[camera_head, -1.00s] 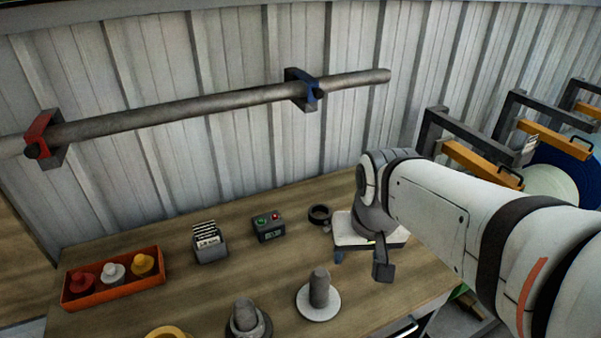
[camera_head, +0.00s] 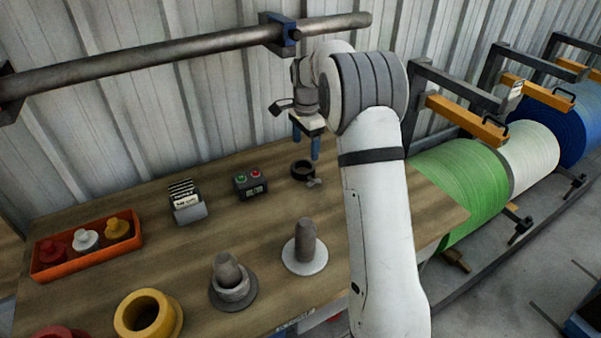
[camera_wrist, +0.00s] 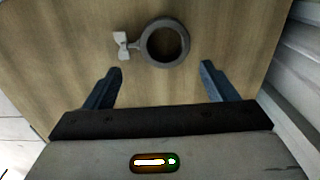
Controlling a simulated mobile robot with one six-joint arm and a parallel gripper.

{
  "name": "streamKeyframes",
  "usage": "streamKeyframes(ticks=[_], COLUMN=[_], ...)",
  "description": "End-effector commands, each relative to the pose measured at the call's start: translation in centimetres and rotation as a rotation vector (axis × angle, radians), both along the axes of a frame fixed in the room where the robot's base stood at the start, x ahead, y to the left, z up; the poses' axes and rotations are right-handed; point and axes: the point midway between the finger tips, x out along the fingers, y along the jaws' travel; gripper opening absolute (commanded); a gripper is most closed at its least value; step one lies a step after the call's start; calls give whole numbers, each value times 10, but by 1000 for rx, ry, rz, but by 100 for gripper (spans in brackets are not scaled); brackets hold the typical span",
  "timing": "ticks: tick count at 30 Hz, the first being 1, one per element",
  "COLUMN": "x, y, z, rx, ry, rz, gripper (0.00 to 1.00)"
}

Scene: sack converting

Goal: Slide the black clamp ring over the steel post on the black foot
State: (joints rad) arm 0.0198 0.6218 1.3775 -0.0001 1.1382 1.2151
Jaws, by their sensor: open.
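The black clamp ring (camera_head: 302,178) lies flat on the bench, with a small wing screw on its side. It also shows in the wrist view (camera_wrist: 165,64), with the wing screw to its left. My gripper (camera_head: 306,145) is above the ring, pointing down, open and empty. In the wrist view its two blue fingers (camera_wrist: 157,68) are spread, with the ring ahead of the tips and apart from them. The steel post (camera_head: 227,268) stands upright on the black foot (camera_head: 246,303), with a grey collar around its lower part.
A second post (camera_head: 306,238) stands on a white foot (camera_head: 291,262) to the right. A button box (camera_head: 250,184), a card holder (camera_head: 187,204) and an orange tray (camera_head: 70,267) of knobbed pieces stand at left. A yellow ring (camera_head: 133,316) is in front. A bar (camera_head: 160,57) runs above.

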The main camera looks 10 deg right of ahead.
Motion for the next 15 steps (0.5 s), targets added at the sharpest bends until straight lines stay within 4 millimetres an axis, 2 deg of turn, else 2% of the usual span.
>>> streamKeyframes(ticks=[3, 11, 15], x=[6, 6, 6], y=[0, 2, 6], z=[-12, -41, -63], rx=[0, 0, 1], ry=[5, 6, 8], rz=[-25, -25, -25], gripper=[79, 79, 79])
